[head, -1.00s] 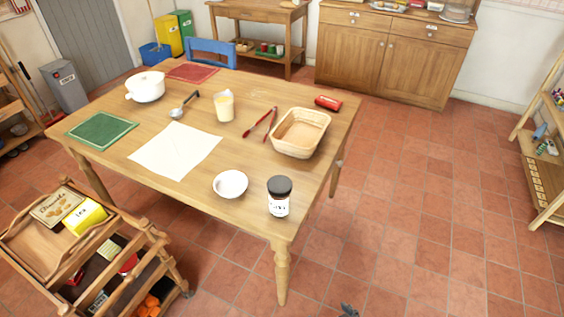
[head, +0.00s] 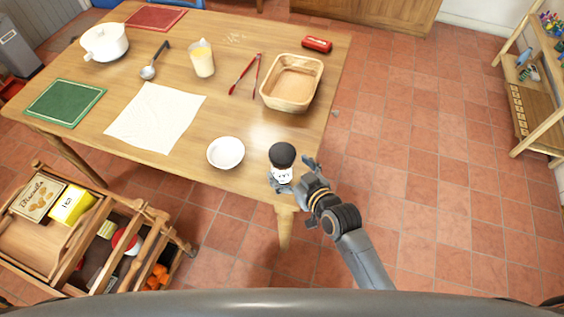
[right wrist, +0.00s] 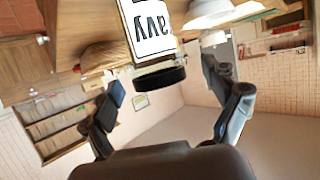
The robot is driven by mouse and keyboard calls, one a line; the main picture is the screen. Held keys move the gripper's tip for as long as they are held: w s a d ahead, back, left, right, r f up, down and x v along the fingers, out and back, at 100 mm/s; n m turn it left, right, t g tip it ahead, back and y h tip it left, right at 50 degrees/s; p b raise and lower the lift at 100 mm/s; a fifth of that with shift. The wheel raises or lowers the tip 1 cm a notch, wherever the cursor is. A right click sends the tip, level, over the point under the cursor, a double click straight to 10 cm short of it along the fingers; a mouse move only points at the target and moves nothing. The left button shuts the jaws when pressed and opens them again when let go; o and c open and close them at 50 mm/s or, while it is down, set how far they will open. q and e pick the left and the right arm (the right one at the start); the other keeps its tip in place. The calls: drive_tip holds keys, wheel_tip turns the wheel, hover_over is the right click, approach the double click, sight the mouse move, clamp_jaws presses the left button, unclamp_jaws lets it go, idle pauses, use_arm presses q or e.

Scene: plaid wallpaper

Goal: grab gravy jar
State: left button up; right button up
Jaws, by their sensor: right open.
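The gravy jar (head: 282,166) has a black lid and a white label and stands upright near the front right corner of the wooden table. My right gripper (head: 294,175) is open beside it at the table corner, with one finger in front of the jar and the other to its right. In the right wrist view the jar's label (right wrist: 150,32) shows upside down with the letters "avy", and its black lid lies ahead between the two spread fingers (right wrist: 165,84). I cannot tell whether a finger touches the jar. My left gripper is not in view.
A white bowl (head: 226,152) stands just left of the jar. A wicker basket (head: 293,83), red tongs (head: 243,75) and a jug (head: 202,58) are farther back on the table (head: 228,107). A wooden trolley (head: 110,216) stands at the lower left.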

sight(282, 158)
drive_tip(key=shift+x, duration=0.9)
drive_tip(key=w, duration=0.1)
drive_tip(key=w+f, duration=0.1)
drive_tip(key=w, duration=0.1)
drive_tip(key=shift+a+f+p, duration=0.25)
drive_tip(key=shift+a+p, duration=0.15)
drive_tip(key=shift+w+a+f, duration=0.15)
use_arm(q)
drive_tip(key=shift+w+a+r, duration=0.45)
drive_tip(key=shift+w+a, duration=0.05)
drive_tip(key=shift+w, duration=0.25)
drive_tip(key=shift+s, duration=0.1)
use_arm(e)
drive_tip(key=c, duration=1.4)
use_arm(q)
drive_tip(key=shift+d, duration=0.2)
use_arm(e)
drive_tip(key=shift+c, duration=1.1)
drive_tip(key=shift+r, duration=0.2)
